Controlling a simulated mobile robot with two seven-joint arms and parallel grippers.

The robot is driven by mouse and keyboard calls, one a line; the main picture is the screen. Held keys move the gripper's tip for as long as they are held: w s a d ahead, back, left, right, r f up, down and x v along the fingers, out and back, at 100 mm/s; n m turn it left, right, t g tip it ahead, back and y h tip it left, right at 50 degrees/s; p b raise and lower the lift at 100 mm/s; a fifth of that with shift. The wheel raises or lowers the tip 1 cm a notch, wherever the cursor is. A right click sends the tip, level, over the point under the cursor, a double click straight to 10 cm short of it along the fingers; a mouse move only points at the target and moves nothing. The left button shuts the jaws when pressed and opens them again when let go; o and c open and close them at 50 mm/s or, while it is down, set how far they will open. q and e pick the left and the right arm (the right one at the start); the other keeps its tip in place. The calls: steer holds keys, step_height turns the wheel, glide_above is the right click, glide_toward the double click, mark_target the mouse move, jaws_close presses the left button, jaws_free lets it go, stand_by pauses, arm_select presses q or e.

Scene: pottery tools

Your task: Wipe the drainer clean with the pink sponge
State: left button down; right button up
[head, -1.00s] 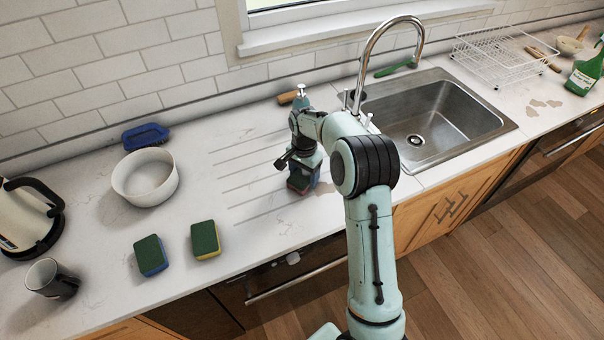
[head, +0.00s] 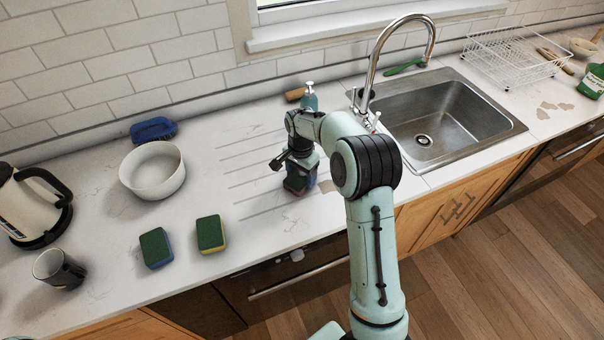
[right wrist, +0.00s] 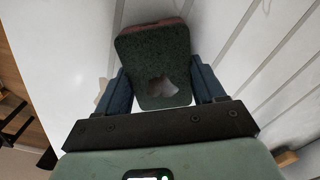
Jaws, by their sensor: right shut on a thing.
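The drainer (head: 245,172) is the grooved stretch of white counter left of the sink. My right gripper (head: 298,182) is low over its right part, fingers pointing down. It is shut on the pink sponge (head: 296,190), which is mostly hidden by the gripper in the head view. In the right wrist view the sponge (right wrist: 150,55) sits between the two fingers (right wrist: 158,88), dark green face toward the camera, pinkish edge at the far end, with a pale patch on the green. A brownish stain (head: 327,186) lies on the drainer just right of the gripper. My left gripper is not in view.
Two green-topped sponges, one blue (head: 156,248) and one yellow (head: 211,234), lie left of the drainer. The sink (head: 440,120) and tap (head: 372,65) are to the right.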

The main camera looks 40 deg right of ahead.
mark_target(323, 188)
steer(key=shift+s+d+f, duration=0.15)
steer(key=shift+s, duration=0.2)
steer(key=s+d+b, duration=0.1)
steer(key=s+d, duration=0.1)
steer(key=s, duration=0.1)
steer(key=shift+b, duration=0.35)
steer(key=shift+s+d+b, duration=0.25)
steer(key=shift+s+d, duration=0.1)
steer(key=shift+s, duration=0.25)
steer(key=shift+s+d+b, duration=0.2)
steer(key=shift+s+d, duration=0.15)
steer(key=shift+s, duration=0.2)
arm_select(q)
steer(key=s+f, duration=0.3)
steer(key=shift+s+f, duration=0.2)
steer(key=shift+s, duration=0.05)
arm_select(e)
steer(key=shift+w, duration=0.1)
steer(key=shift+d, duration=0.1)
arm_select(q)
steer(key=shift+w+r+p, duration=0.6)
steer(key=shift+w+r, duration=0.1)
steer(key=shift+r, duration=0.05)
arm_select(e)
steer(key=shift+s+d, duration=0.3)
steer(key=shift+d, duration=0.65)
steer(key=shift+s+d, duration=0.25)
steer(key=shift+d, duration=0.7)
steer(key=shift+s+d, duration=0.3)
steer(key=shift+d, duration=0.65)
